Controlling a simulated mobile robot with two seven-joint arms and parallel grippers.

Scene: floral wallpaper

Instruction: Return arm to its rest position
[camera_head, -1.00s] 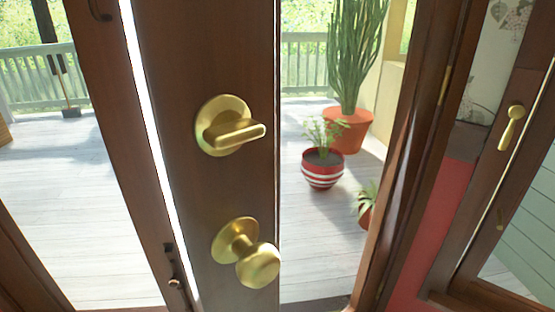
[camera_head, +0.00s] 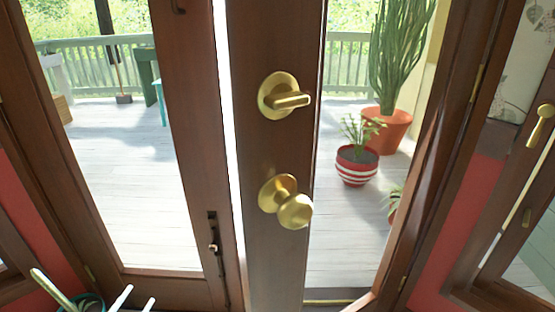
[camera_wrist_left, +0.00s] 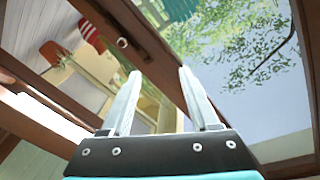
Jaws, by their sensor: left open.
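My left gripper (camera_head: 135,300) shows at the bottom left of the head view, with its pale fingertips just above the lower edge. In the left wrist view it (camera_wrist_left: 160,75) is open, with two pale fingers apart and nothing held between them. It appears left of and below the brass door knob (camera_head: 294,211) in the head view, apart from it. Most of the left arm is outside the head view. My right gripper is not in view.
A wooden door (camera_head: 275,145) with a brass thumb-turn (camera_head: 291,99) stands in front of me. Beyond the glass is a deck with a striped pot (camera_head: 356,171) and a cactus in an orange pot (camera_head: 389,131). Red wall (camera_head: 458,210) lies right.

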